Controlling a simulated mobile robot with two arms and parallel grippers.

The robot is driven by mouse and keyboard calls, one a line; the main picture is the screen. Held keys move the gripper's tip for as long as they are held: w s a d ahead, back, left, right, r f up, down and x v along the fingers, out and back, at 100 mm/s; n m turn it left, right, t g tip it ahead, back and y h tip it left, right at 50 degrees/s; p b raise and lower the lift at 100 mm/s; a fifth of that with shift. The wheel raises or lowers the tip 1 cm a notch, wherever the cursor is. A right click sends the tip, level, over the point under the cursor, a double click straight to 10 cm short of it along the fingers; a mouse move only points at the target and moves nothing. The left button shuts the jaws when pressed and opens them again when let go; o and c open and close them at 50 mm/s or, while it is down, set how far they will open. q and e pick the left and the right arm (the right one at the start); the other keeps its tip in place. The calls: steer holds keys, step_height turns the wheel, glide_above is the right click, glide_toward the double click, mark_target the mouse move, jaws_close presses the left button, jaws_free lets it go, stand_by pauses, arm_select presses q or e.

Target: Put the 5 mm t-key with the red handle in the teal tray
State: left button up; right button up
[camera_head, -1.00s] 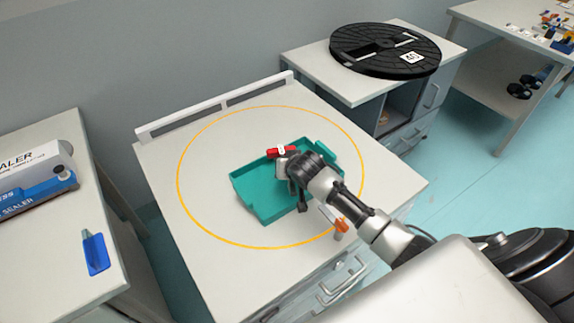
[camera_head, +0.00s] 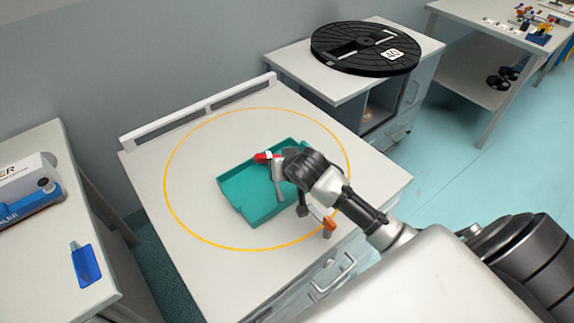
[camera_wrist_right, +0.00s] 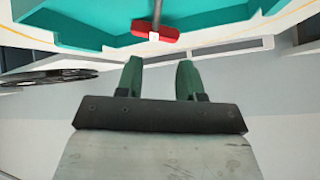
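The T-key with the red handle (camera_head: 263,157) is at the teal tray's back part. Its handle also shows in the right wrist view (camera_wrist_right: 155,31), with the shaft running up over teal. It appears to lie in the teal tray (camera_head: 240,190), but its contact with the floor is unclear. My right gripper (camera_wrist_right: 159,68) is open, its two green fingers apart with nothing between them. The red handle is just beyond the fingertips. In the head view my right gripper and wrist cover the tray's right part. My left gripper is not in view.
An orange-handled tool (camera_head: 329,226) is near the cabinet's front edge, beside my right arm. A yellow ring (camera_head: 166,190) surrounds the tray. A black reel (camera_head: 365,50) lies on the back cabinet. A blue item (camera_head: 85,266) and boxes (camera_head: 28,205) are on the left table.

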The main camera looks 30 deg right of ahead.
steer(key=v, duration=0.3)
steer(key=shift+s+r, duration=0.25)
steer(key=shift+r, duration=0.05)
stand_by(0.3)
